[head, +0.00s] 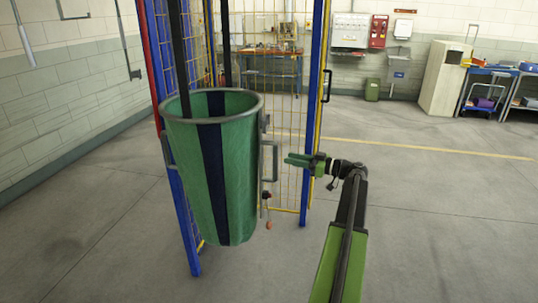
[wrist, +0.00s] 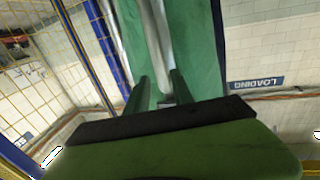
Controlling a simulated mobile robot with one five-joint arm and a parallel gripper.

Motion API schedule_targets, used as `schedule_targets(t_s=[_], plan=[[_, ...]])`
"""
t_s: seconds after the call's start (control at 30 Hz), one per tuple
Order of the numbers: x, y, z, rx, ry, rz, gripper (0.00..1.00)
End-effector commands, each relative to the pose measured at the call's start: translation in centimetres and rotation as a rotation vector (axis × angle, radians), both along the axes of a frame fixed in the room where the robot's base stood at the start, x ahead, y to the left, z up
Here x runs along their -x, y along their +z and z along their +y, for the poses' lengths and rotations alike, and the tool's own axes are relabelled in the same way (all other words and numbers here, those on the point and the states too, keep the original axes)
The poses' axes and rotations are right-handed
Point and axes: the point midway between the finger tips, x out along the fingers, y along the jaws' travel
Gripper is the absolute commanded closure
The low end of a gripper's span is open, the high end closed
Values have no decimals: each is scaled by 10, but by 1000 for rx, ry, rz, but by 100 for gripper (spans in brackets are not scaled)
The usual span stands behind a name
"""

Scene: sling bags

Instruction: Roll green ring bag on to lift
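The green ring bag (head: 184,180) is a tall green sling bag with a grey ring rim and a dark blue stripe. It is upright at the blue-posted frame, left of centre in the head view. Grey handles stick out from its sides. My gripper (head: 288,159) is just right of the right-side handle (head: 275,160), at about its height. In the wrist view the two green fingers (wrist: 159,76) stand apart, with a pale grey bar (wrist: 157,35) seen between them and green bag cloth (wrist: 190,45) behind. I cannot tell whether the fingers reach around the bar.
The frame has blue posts (head: 314,105), yellow mesh (head: 270,100) and a red post at left. Black straps (head: 180,50) run down into the bag. A small orange-tipped item (head: 267,212) hangs beside the bag. The floor (head: 440,210) at right is clear.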

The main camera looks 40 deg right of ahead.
Motion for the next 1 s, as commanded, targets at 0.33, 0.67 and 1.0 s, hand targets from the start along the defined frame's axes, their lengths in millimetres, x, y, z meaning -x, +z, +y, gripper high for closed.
schedule_targets(t_s=[0.33,0.67,1.0], plan=[[-76,0,28,-1,1,1,71],[-98,0,36,-1,-3,1,71],[-97,0,36,-1,-3,1,94]])
